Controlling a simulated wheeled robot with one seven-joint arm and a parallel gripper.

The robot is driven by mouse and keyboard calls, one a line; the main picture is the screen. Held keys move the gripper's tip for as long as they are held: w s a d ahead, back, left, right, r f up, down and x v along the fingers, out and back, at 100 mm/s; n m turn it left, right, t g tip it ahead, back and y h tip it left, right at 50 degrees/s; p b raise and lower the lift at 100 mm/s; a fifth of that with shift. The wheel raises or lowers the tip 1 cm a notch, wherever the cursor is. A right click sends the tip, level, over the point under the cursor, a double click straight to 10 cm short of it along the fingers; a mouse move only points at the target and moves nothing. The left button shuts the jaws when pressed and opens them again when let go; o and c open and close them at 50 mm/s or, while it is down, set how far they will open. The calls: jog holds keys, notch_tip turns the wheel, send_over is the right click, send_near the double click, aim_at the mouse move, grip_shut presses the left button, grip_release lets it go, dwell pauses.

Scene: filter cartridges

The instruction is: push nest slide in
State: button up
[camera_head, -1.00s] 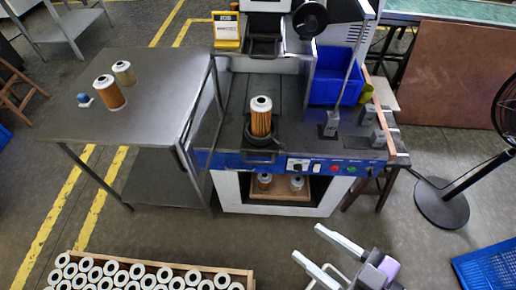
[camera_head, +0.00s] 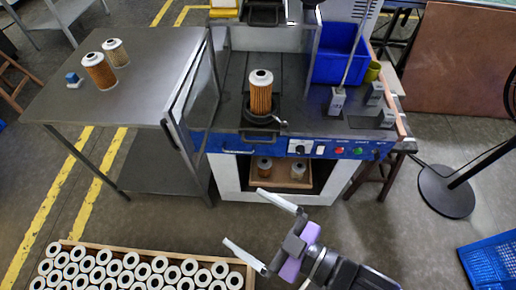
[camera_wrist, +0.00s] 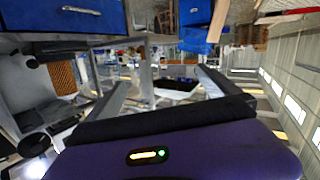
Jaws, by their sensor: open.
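The nest (camera_head: 262,118) is a dark round holder on the machine's slide track, near the front edge of the machine top. An orange pleated filter cartridge (camera_head: 261,95) with a white top stands upright in it. A dark handle (camera_head: 258,137) sticks out at the front of the slide. My gripper (camera_head: 260,228) is in front of the machine, above the floor and apart from the nest. Its two fingers are spread and nothing is between them. In the wrist view the fingers (camera_wrist: 160,95) show wide apart, with an orange pleated cartridge (camera_wrist: 64,78) at the left.
A blue bin (camera_head: 338,74) and grey blocks stand right of the slide. Two cartridges and a small blue object sit on the steel table (camera_head: 140,90) at left. A crate of white-ended cartridges (camera_head: 240,264) lies at the bottom. A fan (camera_head: 445,190) stands right.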

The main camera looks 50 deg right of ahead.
jog(key=w+f+h+b, duration=0.3)
jog(key=w+f+b, duration=0.1)
jog(key=w+f, duration=0.6)
jog(key=m+g+h+b, duration=0.2)
jog(key=m+g+h, duration=0.2)
jog(key=m+h, duration=0.9)
send_near(258, 143)
jog(key=x, duration=0.3)
jog(key=shift+m, duration=0.3)
jog(key=shift+p+x, duration=0.8)
jog(key=shift+x, duration=2.95)
jog(key=shift+f, duration=0.2)
